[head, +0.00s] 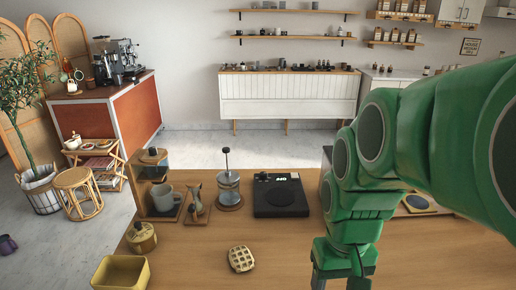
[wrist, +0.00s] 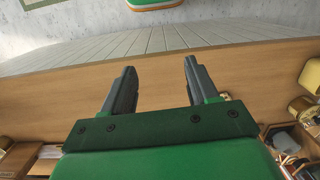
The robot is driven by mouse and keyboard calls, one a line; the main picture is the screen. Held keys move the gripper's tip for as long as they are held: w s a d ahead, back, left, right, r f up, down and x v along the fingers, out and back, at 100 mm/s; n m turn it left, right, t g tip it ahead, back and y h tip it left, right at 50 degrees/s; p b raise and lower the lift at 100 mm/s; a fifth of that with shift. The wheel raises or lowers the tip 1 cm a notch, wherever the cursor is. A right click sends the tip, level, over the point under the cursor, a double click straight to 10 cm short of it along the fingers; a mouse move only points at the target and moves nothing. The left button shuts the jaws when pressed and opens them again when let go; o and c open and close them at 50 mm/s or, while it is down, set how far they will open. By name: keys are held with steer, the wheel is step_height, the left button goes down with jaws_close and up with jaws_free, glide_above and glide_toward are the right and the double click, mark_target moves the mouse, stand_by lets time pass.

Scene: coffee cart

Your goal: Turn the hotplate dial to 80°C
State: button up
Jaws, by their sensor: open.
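A flat black square device with a round dark plate, which looks like the hotplate (head: 280,198), sits on the wooden counter in the head view. A small lit display shows at its back edge, too small to read surely. A small knob-like shape sits beside the display; I cannot make out a dial setting. My gripper (head: 342,280) points down at the lower right of the device, apart from it, its fingertips cut off by the frame. In the wrist view my gripper (wrist: 160,65) is open and empty, over bare wood. The hotplate is not recognisable there.
A French press (head: 228,190), a grey mug (head: 164,197) and a small stand (head: 196,205) are left of the device. A waffle (head: 241,259), yellow bin (head: 121,273) and brass pot (head: 141,237) lie nearer. My arm hides much of the right side.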

steer(key=w+a+r+n+t, duration=0.1)
steer(key=w+a+r, duration=0.1)
steer(key=w, duration=1.5)
steer(key=n+t+y, duration=0.2)
steer(key=n+t, duration=0.2)
steer(key=n, duration=0.1)
glide_toward(264, 173)
steer(key=f, duration=0.1)
steer(key=shift+x, duration=3.8)
steer(key=shift+a, duration=0.15)
steer(key=c, duration=1)
steer(key=shift+c, duration=0.2)
